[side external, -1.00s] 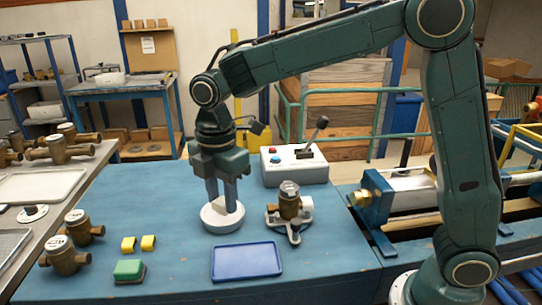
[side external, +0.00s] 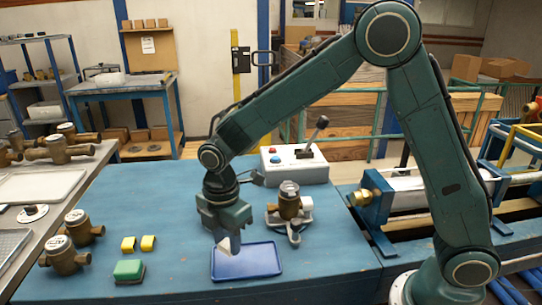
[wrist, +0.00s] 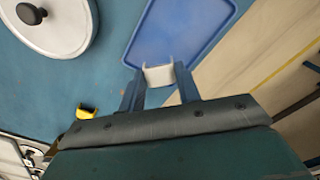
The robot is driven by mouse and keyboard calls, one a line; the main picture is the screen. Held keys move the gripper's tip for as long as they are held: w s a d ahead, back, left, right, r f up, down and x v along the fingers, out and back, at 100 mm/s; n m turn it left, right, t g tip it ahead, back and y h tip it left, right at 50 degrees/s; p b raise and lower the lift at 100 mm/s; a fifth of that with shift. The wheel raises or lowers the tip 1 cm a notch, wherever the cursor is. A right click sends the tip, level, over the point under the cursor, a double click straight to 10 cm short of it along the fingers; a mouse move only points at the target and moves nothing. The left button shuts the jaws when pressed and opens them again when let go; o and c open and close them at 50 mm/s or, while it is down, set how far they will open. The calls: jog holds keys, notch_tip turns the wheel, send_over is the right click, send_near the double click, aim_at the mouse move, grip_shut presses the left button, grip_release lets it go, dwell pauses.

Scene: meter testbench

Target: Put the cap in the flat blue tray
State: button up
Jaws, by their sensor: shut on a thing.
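A small white cap (wrist: 158,76) sits between the fingers of my gripper (wrist: 160,92) in the wrist view. In the side view my gripper (side external: 231,243) points down over the left part of the flat blue tray, shut on the cap (side external: 223,247). The tray (side external: 258,262) lies flat on the blue bench and looks empty. It also shows beyond the fingers in the wrist view (wrist: 180,30). I cannot tell whether the cap touches the tray.
A white disc with a dark knob (wrist: 62,38) lies beside the tray. A brass meter on a stand (side external: 290,205) is behind the tray. A control box (side external: 300,168) stands farther back.

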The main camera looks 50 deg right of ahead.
aim_at(227, 243)
jog(key=shift+f, duration=1.75)
jog(key=shift+f, duration=0.15)
jog(key=o, duration=0.5)
notch_tip(227, 243, up, 12)
jog(key=shift+r, duration=0.15)
